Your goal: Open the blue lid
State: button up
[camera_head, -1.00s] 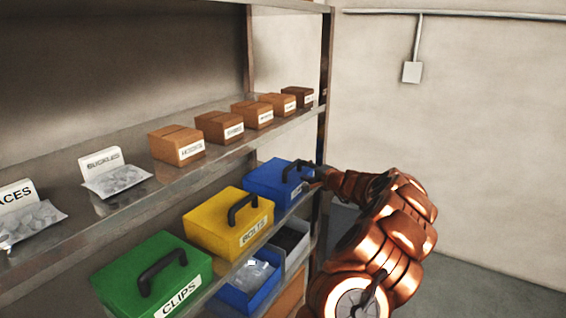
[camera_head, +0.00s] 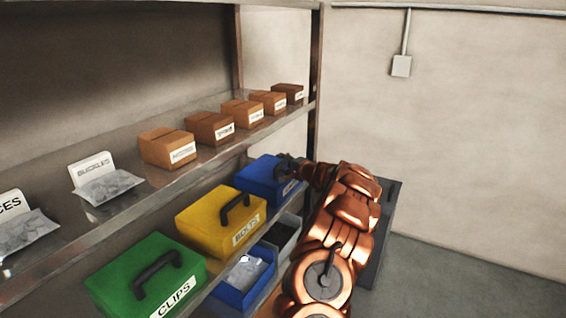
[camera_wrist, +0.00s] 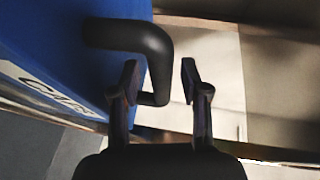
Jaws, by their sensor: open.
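The blue lid (camera_head: 261,177) tops a blue box at the far end of the middle shelf, and it looks shut. In the wrist view, the blue box (camera_wrist: 60,55) fills the upper left, with a partly visible white label on it. Its black handle (camera_wrist: 135,45) bends down between my two fingers. My gripper (camera_wrist: 157,80) is open, one finger on each side of the handle's end; I cannot tell whether either touches it. In the head view, my gripper (camera_head: 292,168) is small and dark at the blue box's right side and hides part of the handle.
A yellow box (camera_head: 205,218) labelled BOLTS and a green box (camera_head: 140,272) labelled CLIPS stand nearer on the same shelf. Open bins (camera_head: 245,280) sit below. Several cardboard boxes (camera_head: 168,148) line the upper shelf. A dark grey cabinet (camera_head: 385,225) stands behind my arm.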

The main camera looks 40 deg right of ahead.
jog(key=shift+w, duration=0.2)
grip_shut()
dwell(0.4)
dwell(0.3)
